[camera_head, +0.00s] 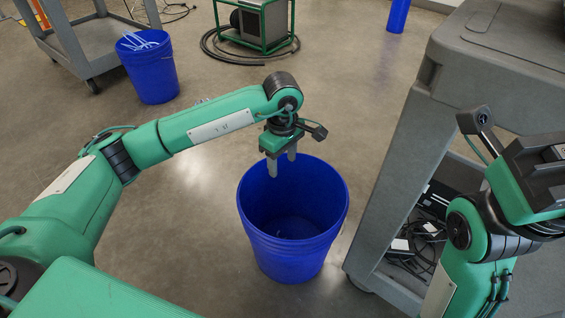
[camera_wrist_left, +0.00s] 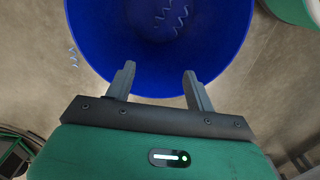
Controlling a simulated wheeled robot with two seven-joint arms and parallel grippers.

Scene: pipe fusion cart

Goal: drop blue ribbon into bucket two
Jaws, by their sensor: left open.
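A large blue bucket (camera_head: 290,250) stands on the floor in the middle of the head view. My left gripper (camera_head: 282,162) is over its far rim, open and empty, with its fingers pointing down. In the left wrist view the bucket (camera_wrist_left: 215,50) lies beyond the parted fingers (camera_wrist_left: 159,70). A light-blue curly ribbon (camera_wrist_left: 180,20) shows inside that bucket. Another pale curl (camera_wrist_left: 73,56) shows outside it on the floor. A second blue bucket (camera_head: 150,75) stands at the upper left with pale strips at its top. My right gripper (camera_head: 535,165) is at the right edge; its jaws are unclear.
A grey cart (camera_head: 395,185) with cables and boxes on its lower shelf stands right of the near bucket. Another grey cart (camera_head: 100,45) is at the upper left. A green-framed machine (camera_head: 250,25) with a black hose stands at the back. Floor between the buckets is clear.

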